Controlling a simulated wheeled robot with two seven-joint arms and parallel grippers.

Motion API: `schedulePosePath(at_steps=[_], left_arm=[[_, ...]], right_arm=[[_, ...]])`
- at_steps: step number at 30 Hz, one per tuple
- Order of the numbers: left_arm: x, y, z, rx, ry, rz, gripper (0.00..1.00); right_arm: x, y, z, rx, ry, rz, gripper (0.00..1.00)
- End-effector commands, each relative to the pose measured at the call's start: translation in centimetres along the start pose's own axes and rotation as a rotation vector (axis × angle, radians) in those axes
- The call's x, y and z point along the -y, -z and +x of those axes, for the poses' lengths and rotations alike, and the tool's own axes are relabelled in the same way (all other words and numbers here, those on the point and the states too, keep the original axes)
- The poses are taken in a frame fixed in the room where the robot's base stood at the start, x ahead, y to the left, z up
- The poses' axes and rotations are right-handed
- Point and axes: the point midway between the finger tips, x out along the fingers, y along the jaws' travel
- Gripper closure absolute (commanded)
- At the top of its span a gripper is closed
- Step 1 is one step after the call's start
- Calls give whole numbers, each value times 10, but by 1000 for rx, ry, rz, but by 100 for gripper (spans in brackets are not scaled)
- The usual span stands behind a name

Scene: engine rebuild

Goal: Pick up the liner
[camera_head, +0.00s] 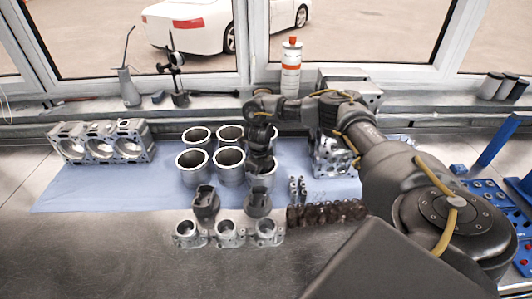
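Several grey metal cylinder liners stand upright in two rows on the blue mat (110,192). Clear ones are the front left liner (192,167), the front middle liner (229,167), the back left liner (198,138) and the back middle liner (230,134). My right arm comes in from the right, and its gripper (261,162) points down over the front right liner (262,180). The arm hides much of this liner and the one behind it. The fingers blend into the dark wrist, so whether they are open or touching the rim is unclear. My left gripper is out of view.
Two dark pistons (206,204) stand in front of the liners, and several silver flanged parts (229,233) sit nearer me. An engine block (101,142) lies at left. A dark camshaft-like part (327,212) and blue racks (487,190) are at right. The front left bench is clear.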

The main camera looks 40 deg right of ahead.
Motion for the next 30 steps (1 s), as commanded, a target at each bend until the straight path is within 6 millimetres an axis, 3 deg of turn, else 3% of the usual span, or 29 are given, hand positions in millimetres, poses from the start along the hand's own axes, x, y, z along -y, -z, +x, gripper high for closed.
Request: schedulePosePath(at_steps=[8, 14, 21, 30], left_arm=[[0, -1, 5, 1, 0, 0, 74], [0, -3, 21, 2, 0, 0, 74], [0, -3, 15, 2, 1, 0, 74], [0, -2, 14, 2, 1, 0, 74]], right_arm=[[0, -1, -7, 4, 0, 0, 72], [0, 0, -36, 6, 2, -3, 72], [-1, 2, -81, 4, 2, -2, 72], [-1, 4, -106, 1, 0, -1, 72]])
